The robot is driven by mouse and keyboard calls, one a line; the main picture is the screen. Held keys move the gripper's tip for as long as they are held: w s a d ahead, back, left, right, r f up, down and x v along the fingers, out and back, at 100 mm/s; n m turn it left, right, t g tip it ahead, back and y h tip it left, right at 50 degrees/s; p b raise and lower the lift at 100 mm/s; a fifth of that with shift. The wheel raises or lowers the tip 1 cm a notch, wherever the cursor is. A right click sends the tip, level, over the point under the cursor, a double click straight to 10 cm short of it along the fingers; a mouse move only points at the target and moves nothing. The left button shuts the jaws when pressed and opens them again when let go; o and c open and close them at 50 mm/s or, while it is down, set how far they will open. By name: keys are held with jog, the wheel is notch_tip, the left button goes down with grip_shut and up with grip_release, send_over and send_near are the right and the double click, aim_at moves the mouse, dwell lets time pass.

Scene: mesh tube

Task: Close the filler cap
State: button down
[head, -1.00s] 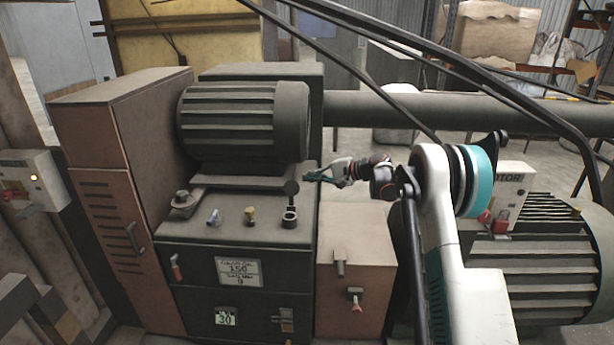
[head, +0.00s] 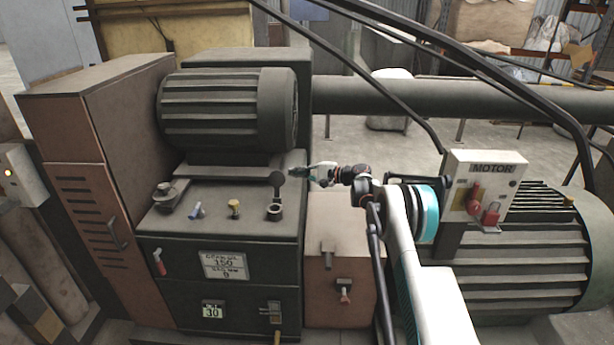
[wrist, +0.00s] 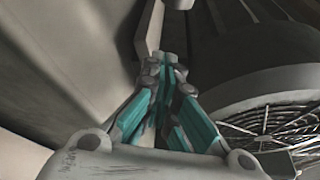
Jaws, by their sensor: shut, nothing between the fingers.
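The filler cap (head: 277,178) is a dark round disc standing upright on its hinge, open. It rises behind the dark ring of the filler neck (head: 274,213), on top of the dark machine housing (head: 220,228). My gripper (head: 293,172) comes in from the right with its tips just right of the cap. I cannot tell whether they touch it. In the wrist view the teal-sided fingers of my gripper (wrist: 168,62) are together with nothing between them. A pale piece at the top edge there is too cropped to identify.
A yellow-topped plug (head: 234,207) and a light blue fitting (head: 197,211) stand left of the filler neck. A ribbed motor (head: 215,110) sits close behind. A grey pipe (head: 460,98) runs behind my arm. A motor switch box (head: 484,187) stands to the right.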

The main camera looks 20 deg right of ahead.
aim_at(278, 178)
jog(key=x, duration=0.3)
jog(key=shift+a+b, duration=0.15)
jog(key=shift+b, duration=0.2)
jog(key=shift+s+a+r, duration=0.1)
jog(key=shift+s+r, duration=0.15)
jog(key=shift+s, duration=0.2)
jog(key=shift+s+a+r, duration=0.1)
jog(key=shift+s+r, duration=0.15)
jog(key=shift+s, duration=0.25)
jog(key=shift+s+a+r+b, duration=0.15)
jog(key=shift+s+b, duration=0.05)
jog(key=shift+s, duration=0.2)
jog(key=shift+s+a+r+b, duration=0.15)
jog(key=shift+s+a+b, duration=0.05)
jog(key=shift+s, duration=0.2)
